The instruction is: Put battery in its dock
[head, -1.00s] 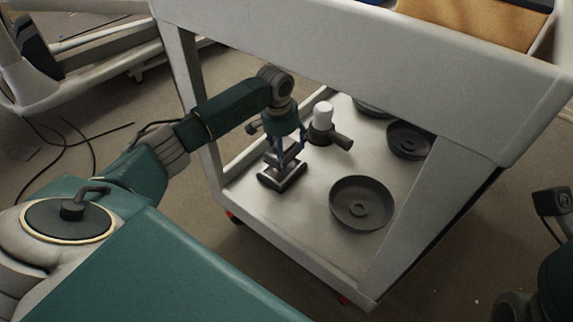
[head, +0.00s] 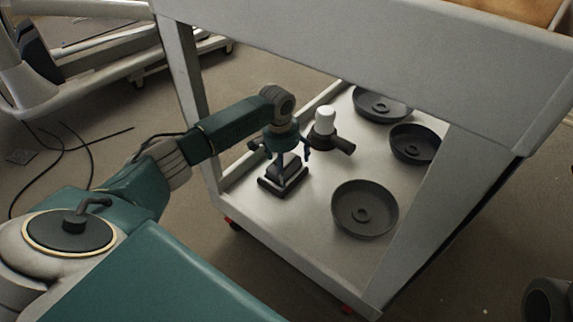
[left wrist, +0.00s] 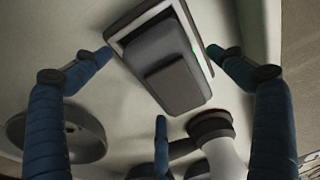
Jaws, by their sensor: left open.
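The dark battery (head: 288,164) stands in its dark dock (head: 270,187) on the lower shelf of the cart. In the left wrist view the battery (left wrist: 172,75) sits within the light-rimmed dock (left wrist: 128,28), and a green light shows by the dock's right edge. My left gripper (head: 281,151) is open above the dock. Its spread blue fingers stand around the battery, apart from it, as the left wrist view (left wrist: 158,54) shows. How deep the battery sits is hard to tell. My right gripper is not in view.
A dark tool with a white top (head: 325,121) stands just right of the gripper. Several round dark dishes, one of them nearest the front (head: 365,222), lie on the shelf. The cart's pale upper panel (head: 340,50) and corner posts frame the opening. Cables lie on the floor at left.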

